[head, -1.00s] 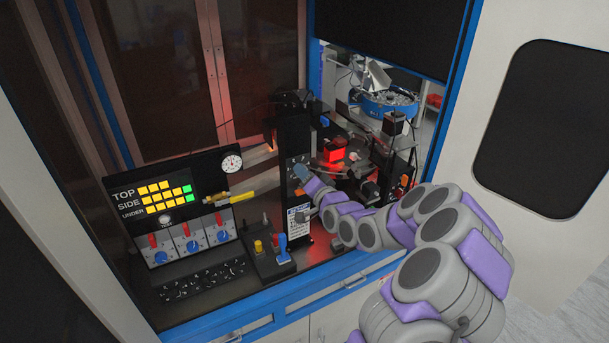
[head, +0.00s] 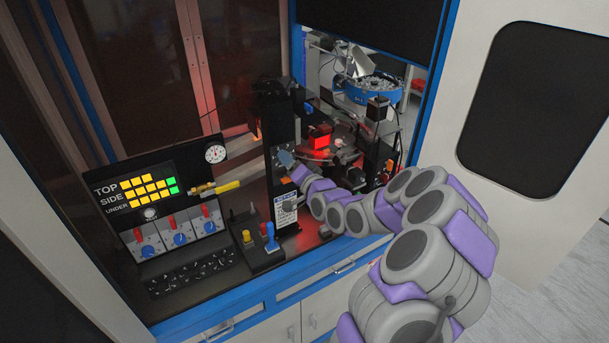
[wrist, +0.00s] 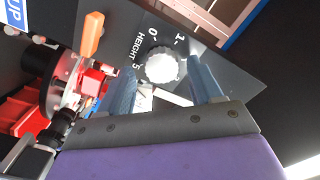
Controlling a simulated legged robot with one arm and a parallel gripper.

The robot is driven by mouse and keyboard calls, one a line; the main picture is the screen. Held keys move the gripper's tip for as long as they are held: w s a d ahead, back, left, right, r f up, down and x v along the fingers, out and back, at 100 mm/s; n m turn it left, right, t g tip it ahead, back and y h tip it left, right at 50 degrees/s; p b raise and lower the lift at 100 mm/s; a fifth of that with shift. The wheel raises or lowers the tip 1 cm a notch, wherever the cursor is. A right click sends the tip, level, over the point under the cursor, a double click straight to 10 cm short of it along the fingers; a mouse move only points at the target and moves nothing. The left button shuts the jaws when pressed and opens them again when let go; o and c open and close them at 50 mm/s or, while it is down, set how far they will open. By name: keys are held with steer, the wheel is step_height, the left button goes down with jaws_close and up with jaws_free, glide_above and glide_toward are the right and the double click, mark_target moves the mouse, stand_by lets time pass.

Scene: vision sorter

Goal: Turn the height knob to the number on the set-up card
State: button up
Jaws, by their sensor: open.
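The height knob (wrist: 162,67) is a pale, ribbed round knob on a dark panel in the wrist view. The word HEIGHT and the marks 0, 1 and 5 are printed around it. My gripper (wrist: 160,73) is open, with one blue-grey finger on each side of the knob; I cannot tell whether they touch it. In the head view my gripper (head: 286,159) is at the dark upright post and hides the knob. The set-up card (head: 286,210) is white with a blue header, low on that post; its number is too small to read. Only a blue corner of the card (wrist: 14,13) shows in the wrist view.
An orange block (wrist: 91,34) sticks out close beside the knob. Left of the post are a yellow button and blue lever (head: 270,237), and a panel with red switches and a lit display (head: 150,185). Red-lit machinery (head: 320,140) stands behind my arm.

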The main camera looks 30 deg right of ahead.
steer(key=s+b, duration=0.6)
steer(key=s, duration=0.5)
steer(key=shift+s+d+f, duration=0.3)
steer(key=shift+s+d, duration=0.05)
steer(key=shift+d, duration=0.05)
steer(key=shift+b, duration=0.55)
steer(key=s+b, duration=0.1)
steer(key=b, duration=0.1)
steer(key=s+b, duration=0.2)
steer(key=b, duration=0.1)
steer(key=s+b, duration=0.2)
steer(key=shift+s+r+b, duration=0.2)
steer(key=shift+r+b, duration=0.05)
steer(key=shift+b, duration=0.1)
